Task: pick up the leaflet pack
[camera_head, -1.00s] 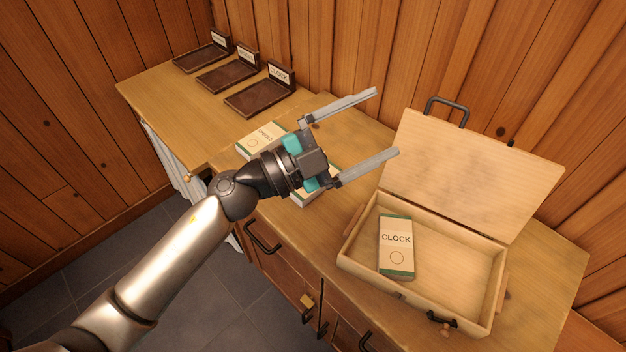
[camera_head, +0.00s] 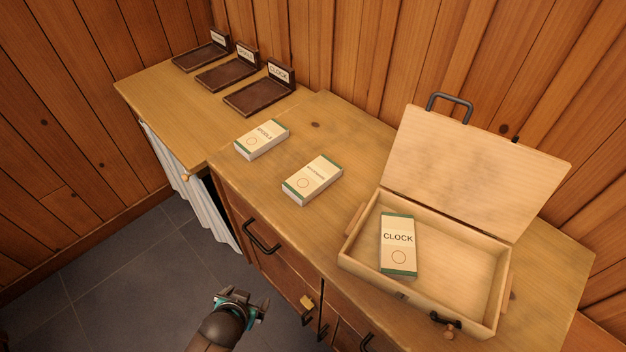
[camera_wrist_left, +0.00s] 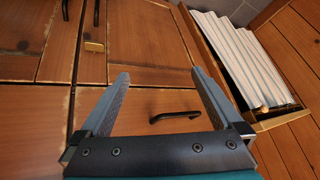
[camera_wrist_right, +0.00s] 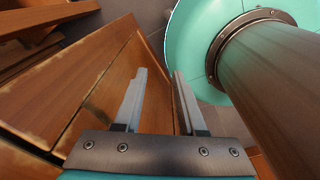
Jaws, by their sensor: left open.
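Three leaflet packs, cream with green ends, are in the head view. One labelled CLOCK (camera_head: 398,246) lies inside the open wooden case (camera_head: 465,308), toward its left side. A second pack (camera_head: 313,179) lies on the counter left of the case; its label is too small to read surely. A third pack (camera_head: 262,139) lies farther left, its label also unclear. My left gripper (camera_head: 241,298) is low in front of the drawers, below the counter top, open and empty. In the left wrist view its fingers (camera_wrist_left: 160,75) are wide apart. My right gripper (camera_wrist_right: 160,75) shows only in its wrist view, partly open and empty.
Three dark trays with label cards stand at the back left; the nearest (camera_head: 258,98) reads CLOCK. The case lid (camera_head: 475,170) stands raised at the back. Drawer handles (camera_head: 261,239) stick out from the front. Counter around the two loose packs is clear.

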